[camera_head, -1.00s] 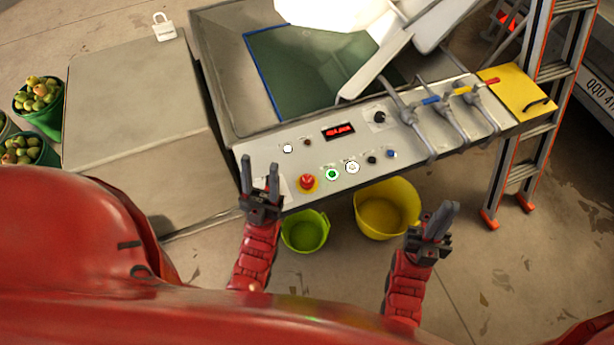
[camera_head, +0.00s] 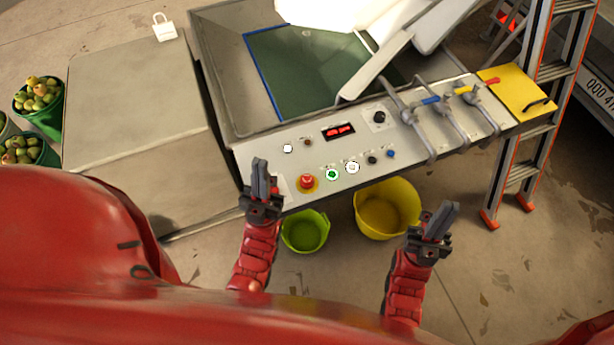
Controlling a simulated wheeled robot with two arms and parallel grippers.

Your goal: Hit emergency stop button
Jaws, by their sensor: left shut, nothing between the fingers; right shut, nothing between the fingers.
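The red emergency stop button (camera_head: 307,181) sits on a yellow surround at the lower left of the grey control panel (camera_head: 265,156). My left gripper (camera_head: 260,166) is shut and empty, with its fingers pointing up in the picture. It is left of the button and apart from it in the picture, over the panel's lower left corner. My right gripper (camera_head: 449,210) is shut and empty, lower right of the panel and well away from the button. Nothing covers the button.
A green button (camera_head: 332,174) and a white button (camera_head: 352,167) lie just right of the red one. Valve levers (camera_head: 466,90) stand at the panel's right. A green bucket (camera_head: 305,240) and a yellow bucket (camera_head: 387,222) are below the panel. An orange ladder (camera_head: 541,110) stands at right.

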